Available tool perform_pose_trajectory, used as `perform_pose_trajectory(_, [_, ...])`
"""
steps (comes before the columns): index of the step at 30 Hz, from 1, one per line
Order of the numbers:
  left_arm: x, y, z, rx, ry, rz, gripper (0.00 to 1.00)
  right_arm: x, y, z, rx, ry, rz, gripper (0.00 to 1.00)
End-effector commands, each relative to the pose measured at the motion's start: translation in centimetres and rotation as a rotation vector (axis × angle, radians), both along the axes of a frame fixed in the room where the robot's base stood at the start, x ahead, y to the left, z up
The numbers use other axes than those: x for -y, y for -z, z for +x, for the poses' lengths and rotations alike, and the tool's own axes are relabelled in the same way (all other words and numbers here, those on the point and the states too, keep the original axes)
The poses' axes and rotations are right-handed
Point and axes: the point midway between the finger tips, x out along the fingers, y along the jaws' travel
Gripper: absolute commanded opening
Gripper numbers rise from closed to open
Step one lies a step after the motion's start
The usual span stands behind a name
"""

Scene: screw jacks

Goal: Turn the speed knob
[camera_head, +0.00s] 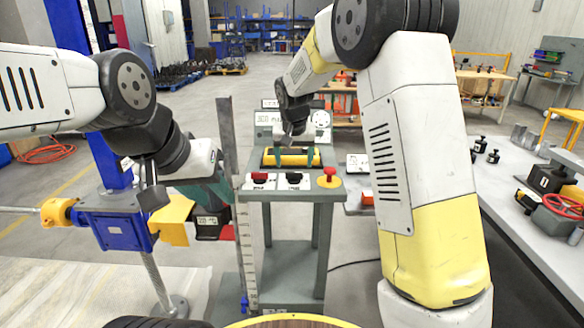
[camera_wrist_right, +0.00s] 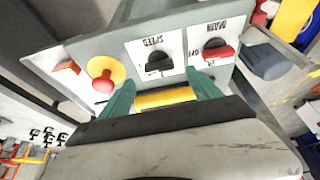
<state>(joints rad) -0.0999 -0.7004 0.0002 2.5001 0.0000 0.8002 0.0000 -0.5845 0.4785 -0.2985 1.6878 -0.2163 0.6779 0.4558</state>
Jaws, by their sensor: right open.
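The black speed knob (camera_head: 294,178) sits on a white plate on the front of the grey control stand (camera_head: 318,198). In the right wrist view the knob (camera_wrist_right: 158,62) stands upside down under the label SPEED. My right gripper (camera_head: 290,164) is over the stand top, behind the knob. In its wrist view the two teal fingers (camera_wrist_right: 160,80) are spread apart, pointing at the speed plate, with the knob just beyond and between their tips. Nothing is held between them. My left gripper (camera_head: 205,195) hangs left of the stand; its fingers are not clear.
A red MAIN knob (camera_wrist_right: 216,49) is beside the speed knob. A red button on a yellow base (camera_head: 329,178) is on the other side. A vertical ruler (camera_head: 240,200) stands left of the stand. A blue screw jack (camera_head: 118,226) is at left. A grey workbench (camera_head: 520,210) is at right.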

Motion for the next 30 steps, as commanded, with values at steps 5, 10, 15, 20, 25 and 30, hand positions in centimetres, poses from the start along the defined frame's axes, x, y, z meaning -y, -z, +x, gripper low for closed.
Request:
perform_pose_trajectory(5, [0.0,0.0,0.0,0.000,0.000,0.000,0.36,0.1,2.9,1.1,-0.004,0.001,-0.001,0.73])
perform_pose_trajectory(10, [0.0,0.0,0.0,0.000,0.000,0.000,0.36,0.0,4.4,1.8,-0.002,0.000,0.000,0.73])
perform_pose_trajectory(15, [0.0,0.0,0.0,0.000,0.000,0.000,0.36,0.0,4.8,2.0,-0.001,0.000,0.001,0.73])
perform_pose_trajectory(20, [0.0,0.0,0.0,0.000,0.000,0.000,0.36,0.0,4.8,2.0,-0.001,0.000,0.001,0.73])
perform_pose_trajectory(25, [0.0,0.0,0.0,0.000,0.000,0.000,0.36,0.0,4.8,1.9,-0.001,0.000,0.001,0.41])
perform_pose_trajectory(30, [0.0,0.0,0.0,0.000,0.000,0.000,0.36,0.0,4.8,1.9,-0.001,0.000,0.001,0.10])
